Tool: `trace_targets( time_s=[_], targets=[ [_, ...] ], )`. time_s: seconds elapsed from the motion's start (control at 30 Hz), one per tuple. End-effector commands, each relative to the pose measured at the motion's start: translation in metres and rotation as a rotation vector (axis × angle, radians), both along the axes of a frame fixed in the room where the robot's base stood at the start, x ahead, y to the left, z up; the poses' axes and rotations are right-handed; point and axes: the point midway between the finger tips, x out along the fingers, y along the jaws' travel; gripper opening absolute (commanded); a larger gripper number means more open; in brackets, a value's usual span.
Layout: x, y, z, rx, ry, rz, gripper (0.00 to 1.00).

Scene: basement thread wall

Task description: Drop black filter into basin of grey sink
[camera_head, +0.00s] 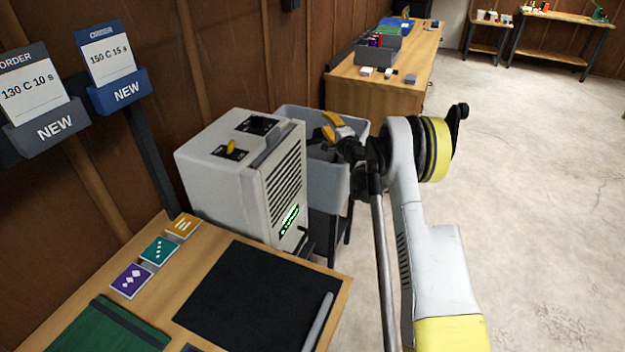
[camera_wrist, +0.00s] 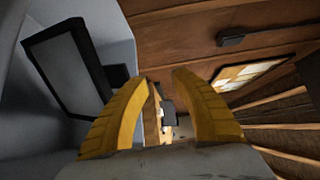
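The grey sink (camera_head: 286,116) stands on dark legs behind the pale machine in the head view. My gripper (camera_head: 328,126) is over its basin, with its yellow fingers pointing left. In the wrist view, the fingers (camera_wrist: 162,76) are apart with nothing between them. A flat black-framed panel with a grey face (camera_wrist: 72,68) lies to the left of the fingers against a grey surface, apart from them. It looks like the black filter in the basin, but I cannot be certain. In the head view, the basin's inside is mostly hidden by the machine and my gripper.
The pale vented machine (camera_head: 225,165) stands close to the sink's left side. A wooden table with a black mat (camera_head: 250,295) is in front. Another wooden bench (camera_head: 375,95) with bins stands behind the sink. Open concrete floor (camera_head: 530,170) lies to the right.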

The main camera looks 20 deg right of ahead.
Motion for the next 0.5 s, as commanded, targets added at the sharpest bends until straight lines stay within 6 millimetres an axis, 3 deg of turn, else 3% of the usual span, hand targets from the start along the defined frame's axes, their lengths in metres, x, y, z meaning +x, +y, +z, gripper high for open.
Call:
trace_targets(
  time_s=[0.17,0.5],
  targets=[
    [-0.013,0.0,0.0,0.0,0.0,-0.001,0.31],
    [-0.087,-0.001,0.0,0.0,0.0,-0.002,0.31]
  ],
)
